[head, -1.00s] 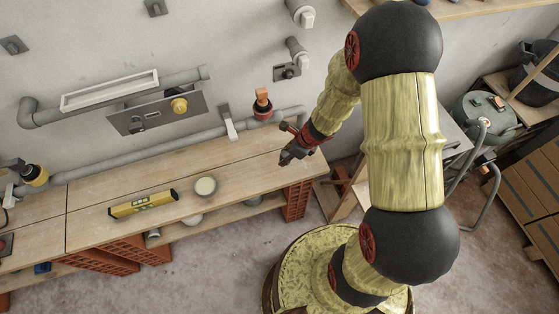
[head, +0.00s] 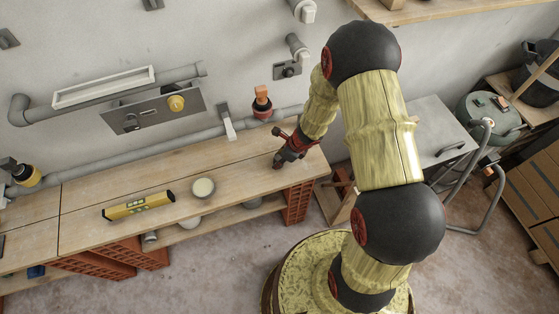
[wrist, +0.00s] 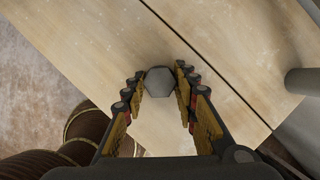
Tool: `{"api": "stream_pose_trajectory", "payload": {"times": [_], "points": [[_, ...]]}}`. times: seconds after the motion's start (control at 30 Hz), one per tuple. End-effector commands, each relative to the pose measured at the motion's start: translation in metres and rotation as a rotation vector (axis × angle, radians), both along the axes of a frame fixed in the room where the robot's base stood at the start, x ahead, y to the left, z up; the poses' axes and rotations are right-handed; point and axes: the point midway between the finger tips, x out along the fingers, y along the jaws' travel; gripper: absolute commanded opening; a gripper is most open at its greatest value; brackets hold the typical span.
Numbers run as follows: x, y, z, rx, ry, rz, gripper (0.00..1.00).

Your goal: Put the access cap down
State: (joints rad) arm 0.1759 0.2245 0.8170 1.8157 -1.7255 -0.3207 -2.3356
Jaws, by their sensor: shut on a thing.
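The access cap (wrist: 159,83) is a grey hexagonal piece between my fingertips in the wrist view. My gripper (wrist: 160,76) is shut on it, with one finger on each side. In the head view my gripper (head: 280,161) points down at the right end of the wooden bench (head: 235,168), close to its top. The cap is too small and hidden by the fingers to make out there. I cannot tell whether it touches the boards.
A pale round tub (head: 203,187) and a yellow spirit level (head: 138,205) lie on the bench to the left. A grey pipe (head: 140,150) and a tap-like fitting with an orange top (head: 261,95) are along the wall behind. Bare boards surround my gripper.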

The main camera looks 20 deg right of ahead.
Motion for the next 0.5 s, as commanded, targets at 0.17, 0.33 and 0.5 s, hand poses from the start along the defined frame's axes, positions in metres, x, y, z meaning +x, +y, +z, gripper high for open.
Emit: {"api": "stream_pose_trajectory", "payload": {"times": [0.17, 0.33, 0.5], "points": [[-0.0001, 0.0000, -0.0021, 0.000, 0.000, 0.000, 0.31], [-0.0001, -0.0001, -0.0017, 0.000, 0.000, 0.000, 0.41], [-0.0001, -0.0001, -0.0016, 0.000, 0.000, 0.000, 0.47]]}}
